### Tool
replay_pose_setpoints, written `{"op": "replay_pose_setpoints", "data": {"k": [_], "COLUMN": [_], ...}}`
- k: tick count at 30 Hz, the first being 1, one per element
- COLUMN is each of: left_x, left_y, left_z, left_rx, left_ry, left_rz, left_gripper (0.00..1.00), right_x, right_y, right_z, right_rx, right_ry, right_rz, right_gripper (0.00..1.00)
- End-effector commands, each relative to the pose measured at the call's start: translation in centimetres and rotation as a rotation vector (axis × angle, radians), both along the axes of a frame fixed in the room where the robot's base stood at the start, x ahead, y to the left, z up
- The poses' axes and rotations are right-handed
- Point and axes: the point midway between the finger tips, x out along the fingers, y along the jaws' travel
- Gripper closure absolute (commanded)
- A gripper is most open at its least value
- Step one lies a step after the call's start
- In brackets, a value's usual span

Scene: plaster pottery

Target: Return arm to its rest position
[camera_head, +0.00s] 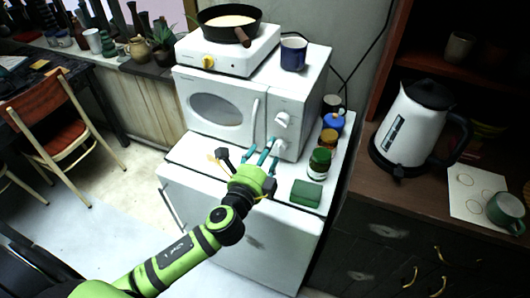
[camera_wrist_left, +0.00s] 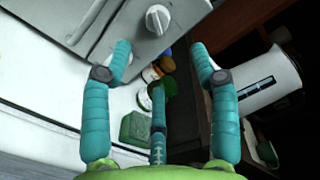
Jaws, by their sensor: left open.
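My left arm, lime green with dark bands, reaches up from the bottom left in the head view. Its left gripper (camera_head: 262,152) has teal fingers and is in front of the white microwave (camera_head: 222,103), by the knobs at its lower right. In the left wrist view the fingers of the left gripper (camera_wrist_left: 161,58) are spread wide with nothing between them. One fingertip overlaps the microwave front in that view; I cannot tell whether it touches. My right gripper is in neither view.
A green sponge-like block (camera_head: 306,193) and several jars, including a green-lidded one (camera_head: 319,163), stand right of the gripper. A white kettle (camera_head: 411,128) and green mug (camera_head: 505,211) are farther right. A chair (camera_head: 56,127) stands left; the floor between is clear.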

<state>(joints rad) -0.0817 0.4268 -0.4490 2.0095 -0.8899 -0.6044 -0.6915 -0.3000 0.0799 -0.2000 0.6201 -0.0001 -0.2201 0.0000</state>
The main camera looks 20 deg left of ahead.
Motion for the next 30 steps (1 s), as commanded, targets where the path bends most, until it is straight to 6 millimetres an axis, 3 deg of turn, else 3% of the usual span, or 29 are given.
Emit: {"op": "replay_pose_setpoints", "data": {"k": [13, 17, 22, 25, 30], "left_x": [-0.1, -1.5, -8.1, -12.3, -18.0], "left_y": [0.1, 1.4, 4.2, 4.3, 3.5], "left_z": [-0.1, -1.5, -7.1, -9.7, -12.1], "left_rx": [-0.010, -0.186, -0.716, -0.945, -1.190], "left_ry": [0.005, 0.084, 0.352, 0.488, 0.659], "left_rz": [0.005, 0.098, 0.422, 0.591, 0.804], "left_gripper": [0.39, 0.39, 0.39, 0.39, 0.39], "right_x": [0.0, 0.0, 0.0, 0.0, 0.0], "right_y": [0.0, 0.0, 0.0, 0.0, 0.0], "right_z": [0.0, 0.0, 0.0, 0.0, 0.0], "right_rx": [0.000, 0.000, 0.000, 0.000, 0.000], "right_ry": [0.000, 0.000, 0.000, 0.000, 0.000], "right_rz": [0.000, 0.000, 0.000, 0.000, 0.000], "right_gripper": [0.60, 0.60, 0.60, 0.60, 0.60]}}
